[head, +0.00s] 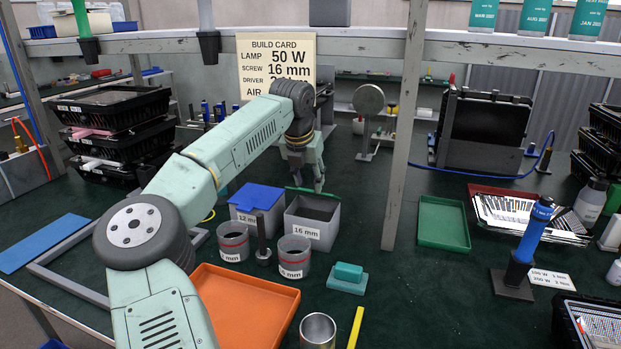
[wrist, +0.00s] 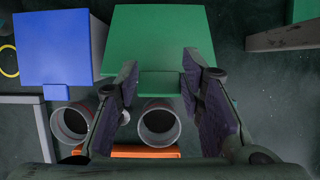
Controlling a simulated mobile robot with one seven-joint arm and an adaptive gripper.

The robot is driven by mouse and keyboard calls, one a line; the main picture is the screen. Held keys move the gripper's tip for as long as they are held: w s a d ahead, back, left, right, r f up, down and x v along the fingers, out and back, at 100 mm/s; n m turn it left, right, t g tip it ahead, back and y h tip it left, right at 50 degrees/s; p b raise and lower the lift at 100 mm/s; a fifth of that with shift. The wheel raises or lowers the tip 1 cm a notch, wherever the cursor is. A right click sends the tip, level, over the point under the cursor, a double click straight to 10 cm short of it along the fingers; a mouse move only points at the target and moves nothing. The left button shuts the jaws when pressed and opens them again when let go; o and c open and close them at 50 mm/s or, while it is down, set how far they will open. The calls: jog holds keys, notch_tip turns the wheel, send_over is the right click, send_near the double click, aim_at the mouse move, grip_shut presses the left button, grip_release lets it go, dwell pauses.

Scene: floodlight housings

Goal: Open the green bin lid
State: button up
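The green lid (wrist: 157,38) fills the top middle of the wrist view, its small front tab (wrist: 160,84) toward me. In the head view the green lid (head: 306,190) shows only as a thin edge at the back of the grey 16 mm bin (head: 309,230). The bin's dark inside shows below that edge, so the lid looks partly raised. My gripper (head: 309,187) is over the bin, pointing down. In the wrist view its fingers (wrist: 160,62) are spread, one on each side of the tab. I cannot tell whether they touch it.
The 12 mm bin with a blue lid (head: 257,196) stands close on the left. Two grey jars (head: 233,240) (head: 294,256) and a dark post (head: 262,240) stand in front. An orange tray (head: 245,305) lies nearer. A wooden upright (head: 405,130) rises to the right.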

jog(key=o, duration=0.5)
jog(key=shift+a, duration=0.35)
jog(key=shift+o, duration=0.8)
jog(key=shift+d, duration=0.2)
jog(key=shift+r, duration=0.1)
jog(key=v, duration=1.2)
